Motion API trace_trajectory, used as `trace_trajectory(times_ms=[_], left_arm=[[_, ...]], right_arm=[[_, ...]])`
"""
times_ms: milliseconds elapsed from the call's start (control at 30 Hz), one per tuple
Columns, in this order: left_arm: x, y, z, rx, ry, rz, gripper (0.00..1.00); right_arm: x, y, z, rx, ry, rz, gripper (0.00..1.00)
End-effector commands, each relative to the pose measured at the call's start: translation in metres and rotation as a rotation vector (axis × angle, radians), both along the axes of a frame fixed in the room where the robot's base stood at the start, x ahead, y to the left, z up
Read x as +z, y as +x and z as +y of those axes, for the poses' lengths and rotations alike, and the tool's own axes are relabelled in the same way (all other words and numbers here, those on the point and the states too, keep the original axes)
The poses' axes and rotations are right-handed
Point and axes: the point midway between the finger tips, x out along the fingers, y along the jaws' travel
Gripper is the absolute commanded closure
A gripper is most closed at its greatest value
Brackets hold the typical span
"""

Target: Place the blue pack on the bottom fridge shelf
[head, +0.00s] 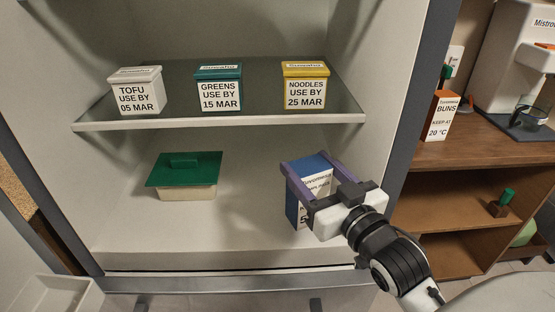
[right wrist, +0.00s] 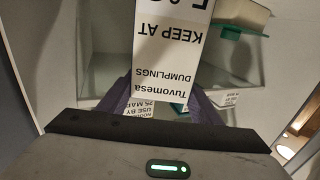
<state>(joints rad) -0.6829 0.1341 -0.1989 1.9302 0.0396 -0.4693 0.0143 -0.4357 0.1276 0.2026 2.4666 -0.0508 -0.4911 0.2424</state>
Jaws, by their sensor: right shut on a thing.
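The blue pack (head: 291,208) has a white label; in the right wrist view its label (right wrist: 170,55) reads upside down "Tuvomesa DUMPLINGS KEEP AT". My right gripper (head: 305,163) is shut on it, with one purple finger on each side. The pack is upright, inside the fridge over the right part of the bottom shelf (head: 240,225). I cannot tell whether its base touches the shelf. My left gripper is not in view.
A cream box with a green lid (head: 184,171) stands on the bottom shelf at the left. Tofu (head: 138,92), greens (head: 218,88) and noodles (head: 305,86) boxes stand on the upper shelf (head: 220,121). The fridge's right wall (head: 385,120) is close to my arm.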

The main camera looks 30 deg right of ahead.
Motion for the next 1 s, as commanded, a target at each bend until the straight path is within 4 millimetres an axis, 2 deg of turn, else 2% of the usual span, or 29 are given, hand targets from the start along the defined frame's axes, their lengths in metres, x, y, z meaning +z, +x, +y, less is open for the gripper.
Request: trace_trajectory(times_ms=[33, 167, 300, 500, 633, 833, 1000], left_arm=[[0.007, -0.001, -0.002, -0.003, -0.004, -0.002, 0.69], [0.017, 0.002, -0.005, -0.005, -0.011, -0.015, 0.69], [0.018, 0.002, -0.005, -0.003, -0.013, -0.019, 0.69], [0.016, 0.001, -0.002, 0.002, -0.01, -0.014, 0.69], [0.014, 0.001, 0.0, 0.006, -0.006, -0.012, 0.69], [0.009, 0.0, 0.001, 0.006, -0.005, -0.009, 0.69], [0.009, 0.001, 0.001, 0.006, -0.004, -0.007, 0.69]], right_arm=[[0.007, 0.014, -0.002, 0.001, -0.002, -0.009, 0.88], [0.008, 0.047, -0.008, 0.0, -0.002, -0.009, 0.88], [0.007, 0.084, -0.014, -0.001, -0.002, -0.006, 0.88], [0.006, 0.123, -0.019, 0.0, -0.002, -0.006, 0.88], [0.004, 0.132, -0.021, -0.001, -0.002, -0.004, 0.88], [-0.023, 0.132, -0.02, 0.0, 0.0, 0.001, 0.88], [-0.031, 0.132, -0.021, 0.0, -0.001, -0.003, 0.88]])
